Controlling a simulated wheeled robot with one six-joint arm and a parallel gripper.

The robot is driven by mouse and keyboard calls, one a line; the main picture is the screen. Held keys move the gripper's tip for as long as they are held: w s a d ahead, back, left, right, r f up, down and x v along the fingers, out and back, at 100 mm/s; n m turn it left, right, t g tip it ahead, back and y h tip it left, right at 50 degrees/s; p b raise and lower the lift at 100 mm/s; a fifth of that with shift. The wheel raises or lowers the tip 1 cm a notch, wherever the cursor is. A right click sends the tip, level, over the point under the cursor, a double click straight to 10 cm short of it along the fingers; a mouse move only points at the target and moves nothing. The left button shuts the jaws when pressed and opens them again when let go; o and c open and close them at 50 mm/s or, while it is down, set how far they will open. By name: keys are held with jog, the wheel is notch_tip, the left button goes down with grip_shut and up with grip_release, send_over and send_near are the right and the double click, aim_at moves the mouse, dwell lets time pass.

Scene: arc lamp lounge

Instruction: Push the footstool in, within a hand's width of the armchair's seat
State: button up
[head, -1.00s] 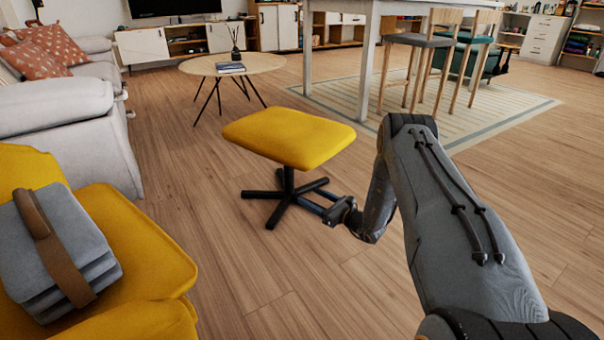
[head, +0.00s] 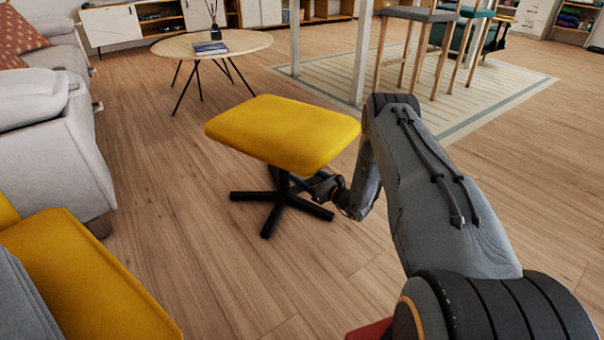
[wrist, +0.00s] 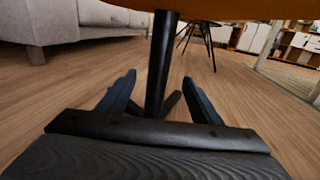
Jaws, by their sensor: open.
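The footstool (head: 282,130) has a yellow cushion on a black post with a black star base, and stands upright on the wood floor. The yellow armchair (head: 85,275) is at the lower left, cut off by the frame, with bare floor between it and the footstool. My gripper (head: 308,184) is low under the cushion's right side, partly hidden. In the wrist view my open gripper (wrist: 159,77) has one finger on either side of the footstool's post (wrist: 161,62). I cannot tell whether it touches the post.
A grey sofa (head: 50,145) stands at the left. A round coffee table (head: 212,43) is behind the footstool. Bar stools (head: 420,15) and a table leg (head: 362,55) stand on a striped rug (head: 460,95) at the back right. The floor at right is open.

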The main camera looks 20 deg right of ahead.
jog(key=b+x, duration=0.4)
jog(key=x, duration=0.3)
jog(key=shift+w+a, duration=0.25)
jog(key=shift+w, duration=0.1)
grip_shut()
